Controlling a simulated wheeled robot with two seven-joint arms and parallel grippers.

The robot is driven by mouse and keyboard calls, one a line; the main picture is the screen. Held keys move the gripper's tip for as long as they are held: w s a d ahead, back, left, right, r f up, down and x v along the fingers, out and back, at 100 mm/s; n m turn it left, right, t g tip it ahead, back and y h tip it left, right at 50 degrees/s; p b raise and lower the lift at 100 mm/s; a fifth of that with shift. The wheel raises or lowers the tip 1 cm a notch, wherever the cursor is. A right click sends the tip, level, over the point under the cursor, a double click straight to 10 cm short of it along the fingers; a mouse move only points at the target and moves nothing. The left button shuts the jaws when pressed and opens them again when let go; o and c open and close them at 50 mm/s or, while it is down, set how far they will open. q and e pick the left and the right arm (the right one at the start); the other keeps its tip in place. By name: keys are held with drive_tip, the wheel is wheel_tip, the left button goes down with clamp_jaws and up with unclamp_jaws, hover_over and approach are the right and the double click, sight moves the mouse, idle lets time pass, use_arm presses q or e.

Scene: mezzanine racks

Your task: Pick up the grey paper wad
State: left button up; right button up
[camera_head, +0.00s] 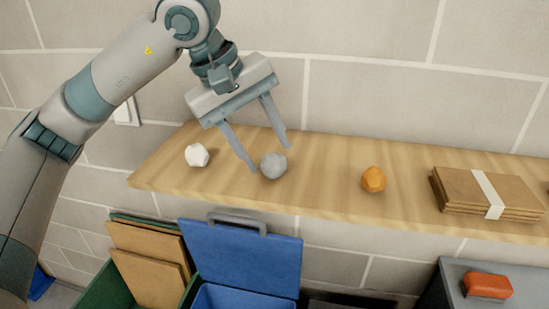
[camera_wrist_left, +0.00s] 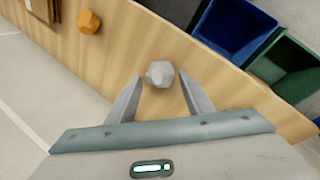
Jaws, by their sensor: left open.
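The grey paper wad (camera_head: 273,165) lies on the wooden shelf (camera_head: 320,170), between a white wad and an orange one. It also shows in the left wrist view (camera_wrist_left: 160,74), just beyond and between the fingertips. My left gripper (camera_head: 270,158) is open above the shelf, with its fingers pointing down on either side of the grey wad. In the left wrist view my left gripper (camera_wrist_left: 163,82) holds nothing. I cannot tell whether a finger touches the wad. My right gripper is not in view.
A white wad (camera_head: 197,155) lies to the left and an orange wad (camera_head: 373,180) to the right on the shelf. A strapped cardboard stack (camera_head: 470,190) is farther right. Below are a blue bin (camera_head: 240,255) with a raised lid, a green bin (camera_head: 105,290) holding cardboard, and a red object (camera_head: 488,286).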

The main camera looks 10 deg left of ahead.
use_arm(q)
drive_tip(key=shift+p+x, duration=0.3)
drive_tip(key=shift+x, duration=1)
drive_tip(key=shift+c, duration=0.6)
drive_tip(key=c, duration=0.7)
